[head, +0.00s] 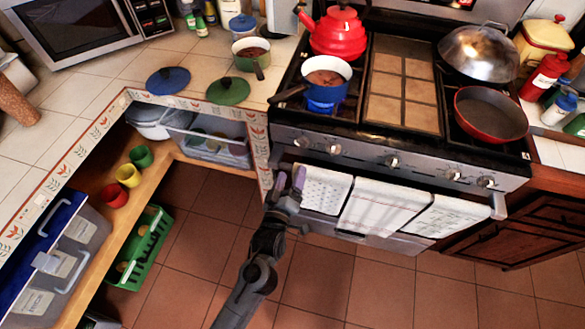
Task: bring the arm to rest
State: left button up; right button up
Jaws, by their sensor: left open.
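My left arm reaches up from the lower middle of the head view. Its gripper (290,180) is in front of the stove's left front edge, beside the left end of the towel rail. The two purple-grey fingers are apart, and I see nothing held between them. The nearest towel (322,190) hangs just right of the fingers; I cannot tell whether they touch it. My right gripper is out of view.
The stove (402,80) carries a red kettle (339,32), a blue pot (327,75) and a red pan (491,112). The floor (370,285) is clear.

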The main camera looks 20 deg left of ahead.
pick_arm(q)
jog(key=shift+s+f, duration=0.1)
jog(key=shift+s, duration=0.05)
dwell(0.3)
jog(key=s+a+f+m+g+h+p, duration=0.15)
jog(key=s+m+g, duration=0.5)
jog(key=s, duration=0.65)
jog(key=s+a+m+g+h+p, duration=0.1)
jog(key=s+a+m+g+p, duration=0.2)
jog(key=s+m+g, duration=0.7)
jog(key=s+r+n+t+p, duration=0.1)
jog(key=s+r+n+p, duration=0.1)
jog(key=r+p, duration=1.6)
jog(key=s+r+n+t+p, duration=0.1)
jog(key=r+n+p, duration=0.1)
jog(key=r+p, duration=1.7)
jog(key=shift+s+d+r, duration=0.15)
jog(key=shift+s+r, duration=0.2)
jog(key=shift+s, duration=0.05)
